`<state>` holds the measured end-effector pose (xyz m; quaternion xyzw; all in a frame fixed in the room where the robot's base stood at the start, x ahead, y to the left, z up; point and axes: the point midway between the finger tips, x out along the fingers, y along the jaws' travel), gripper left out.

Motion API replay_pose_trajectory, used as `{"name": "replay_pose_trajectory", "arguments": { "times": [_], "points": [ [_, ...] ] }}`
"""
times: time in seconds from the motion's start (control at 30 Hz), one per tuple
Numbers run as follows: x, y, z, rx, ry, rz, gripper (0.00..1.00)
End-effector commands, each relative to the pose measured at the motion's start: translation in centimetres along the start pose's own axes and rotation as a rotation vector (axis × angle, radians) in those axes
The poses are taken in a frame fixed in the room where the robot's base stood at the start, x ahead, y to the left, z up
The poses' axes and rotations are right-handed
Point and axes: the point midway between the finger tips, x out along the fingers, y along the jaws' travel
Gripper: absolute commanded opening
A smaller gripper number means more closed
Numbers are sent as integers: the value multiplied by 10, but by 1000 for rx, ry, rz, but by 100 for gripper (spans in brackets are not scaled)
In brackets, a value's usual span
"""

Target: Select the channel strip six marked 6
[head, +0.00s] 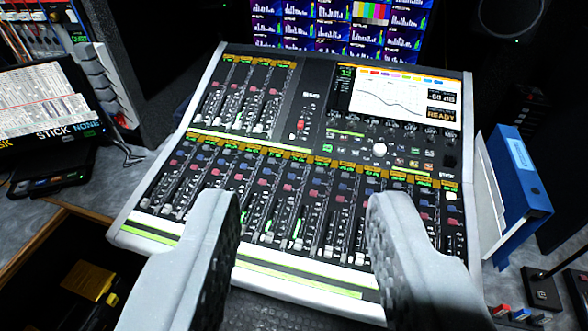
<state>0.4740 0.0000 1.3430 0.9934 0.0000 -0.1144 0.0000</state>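The mixing console (330,268) fills the middle of the head view, with a row of several channel strips (300,200) carrying yellow label bands, red and blue buttons and faders. The strip numbers are too small to read, so I cannot tell which strip is marked 6. A small console screen (390,92) at the top right shows a curve, "-60 dB" and "READY". My gripper (302,205) is open and empty. Its two pale fingers reach in from the bottom, one on each side of the middle strips, and hide parts of the lower strips. I cannot tell whether they touch the console.
A wall of monitors (300,25) stands behind the console. A left screen (42,105) reads "STICK NONE". A blue binder (522,175) stands to the right. A black device (541,288) and small coloured items (510,314) lie at the lower right. A yellow object (88,282) sits lower left.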

Motion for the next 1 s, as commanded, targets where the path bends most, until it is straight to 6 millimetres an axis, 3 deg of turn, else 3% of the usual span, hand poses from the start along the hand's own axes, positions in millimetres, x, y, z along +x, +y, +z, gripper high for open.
{"name": "replay_pose_trajectory", "arguments": {
  "times": [0.4, 0.53, 1.0],
  "points": [
    [0, 0, 0, 0, 0, 0, 36],
    [0, 0, 0, 0, 0, 0, 0],
    [0, 0, 0, 0, 0, 0, 0]
  ]
}}
